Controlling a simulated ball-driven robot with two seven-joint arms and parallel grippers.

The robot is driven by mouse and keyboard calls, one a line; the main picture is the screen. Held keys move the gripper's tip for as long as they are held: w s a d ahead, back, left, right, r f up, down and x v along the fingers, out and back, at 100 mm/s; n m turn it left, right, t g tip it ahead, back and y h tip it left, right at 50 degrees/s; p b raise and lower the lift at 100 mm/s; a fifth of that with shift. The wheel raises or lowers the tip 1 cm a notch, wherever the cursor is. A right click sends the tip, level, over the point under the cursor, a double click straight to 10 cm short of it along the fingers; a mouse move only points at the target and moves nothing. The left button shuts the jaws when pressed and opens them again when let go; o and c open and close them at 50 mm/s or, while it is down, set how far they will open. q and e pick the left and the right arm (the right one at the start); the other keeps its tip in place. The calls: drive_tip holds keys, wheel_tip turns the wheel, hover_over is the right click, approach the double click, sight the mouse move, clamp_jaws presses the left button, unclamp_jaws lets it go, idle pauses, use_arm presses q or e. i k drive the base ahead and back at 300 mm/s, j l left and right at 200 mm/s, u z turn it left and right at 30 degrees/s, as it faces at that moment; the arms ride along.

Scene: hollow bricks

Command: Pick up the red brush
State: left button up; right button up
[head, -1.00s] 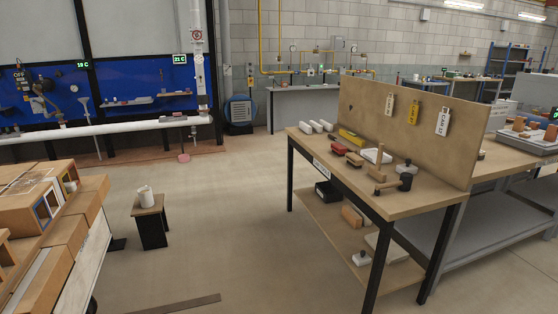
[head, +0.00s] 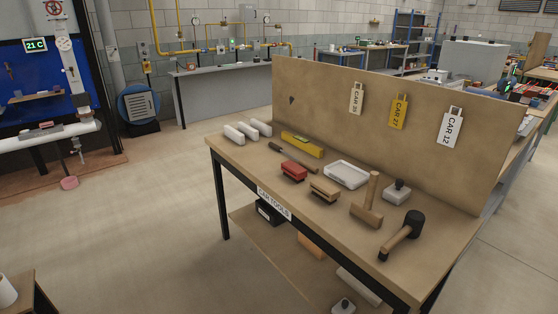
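The red brush (head: 293,170) lies on the top of the wooden tool table (head: 237,152) in the head view, near its front edge. A tan brush (head: 324,191) lies just to its right, and a long thin tool with a dark handle (head: 289,155) lies just behind it. Nothing covers the red brush. Neither of my grippers is in view.
A yellow level (head: 303,144), several white blocks (head: 246,131), a white tray (head: 346,174), a wooden mallet (head: 368,204) and a black-headed mallet (head: 402,234) share the tabletop. An upright back panel (head: 320,92) with hanging tags closes the far side.

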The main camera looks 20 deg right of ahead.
sight(294, 172)
drive_tip(key=i+z, duration=0.15)
drive_tip(key=i, duration=0.4)
drive_tip(key=i+j+z, duration=0.15)
drive_tip(key=i, duration=0.35)
